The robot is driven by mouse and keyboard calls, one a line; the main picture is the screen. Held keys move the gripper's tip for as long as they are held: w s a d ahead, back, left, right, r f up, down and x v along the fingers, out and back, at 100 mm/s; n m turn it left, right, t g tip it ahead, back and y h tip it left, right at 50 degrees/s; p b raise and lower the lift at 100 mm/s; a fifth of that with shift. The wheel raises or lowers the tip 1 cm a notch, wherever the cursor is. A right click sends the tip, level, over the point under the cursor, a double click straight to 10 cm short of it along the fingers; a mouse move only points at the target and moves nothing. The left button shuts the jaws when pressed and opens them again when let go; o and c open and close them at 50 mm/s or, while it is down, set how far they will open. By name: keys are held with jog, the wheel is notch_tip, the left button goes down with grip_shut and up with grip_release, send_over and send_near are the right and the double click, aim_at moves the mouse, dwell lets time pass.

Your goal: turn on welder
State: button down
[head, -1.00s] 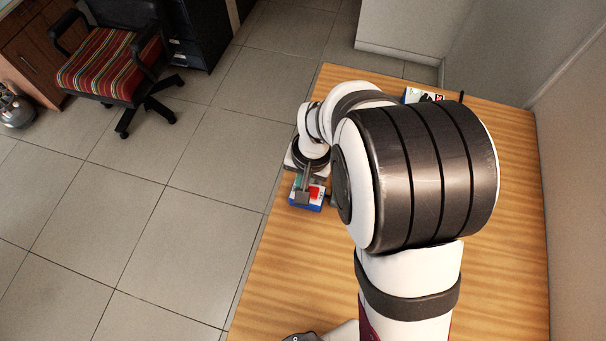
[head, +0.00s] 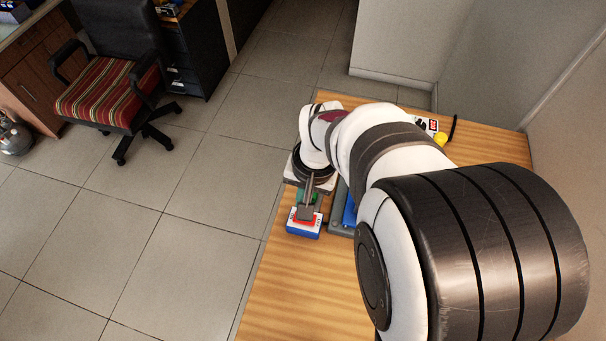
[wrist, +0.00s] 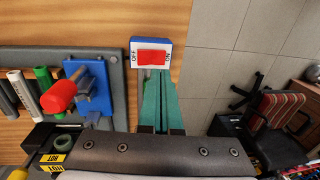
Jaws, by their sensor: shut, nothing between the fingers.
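The welder switch is a small blue box (head: 302,232) with a white top and a red rocker at the table's left edge. In the wrist view the red rocker (wrist: 153,57) lies between the labels OFF on the left and a partly legible ON on the right. My gripper (head: 306,212) is over the box in the head view and covers part of the rocker. In the wrist view its green fingers (wrist: 160,82) are shut together and empty, with their tips at the near edge of the box. I cannot tell whether they touch it.
A grey plate (wrist: 119,72) with a blue clamp-like device (wrist: 93,88) and its red knob (wrist: 58,97) lies just left of the switch in the wrist view. Several markers (wrist: 22,88) lie beyond it. A striped chair (head: 108,85) stands on the floor, off the table.

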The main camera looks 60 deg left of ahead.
notch_tip(320, 180, up, 9)
jog(key=shift+s+a+f, duration=0.2)
jog(key=shift+s+a, duration=0.15)
jog(key=shift+s, duration=0.05)
jog(key=w+d+r+m, duration=0.2)
jog(key=w+d+m, duration=0.15)
jog(key=d, duration=0.65)
jog(key=w+d+r+m, duration=0.25)
jog(key=w+d, duration=0.25)
jog(key=d, duration=0.4)
jog(key=s+d+f+m, duration=0.1)
jog(key=s+d+m, duration=0.2)
jog(key=d, duration=0.5)
jog(key=s+d+f+m, duration=0.1)
jog(key=s+d+m, duration=0.3)
jog(key=d, duration=0.4)
jog(key=shift+f+m+t+y, duration=0.15)
jog(key=shift+m+t+y, duration=0.25)
jog(key=shift+m, duration=0.4)
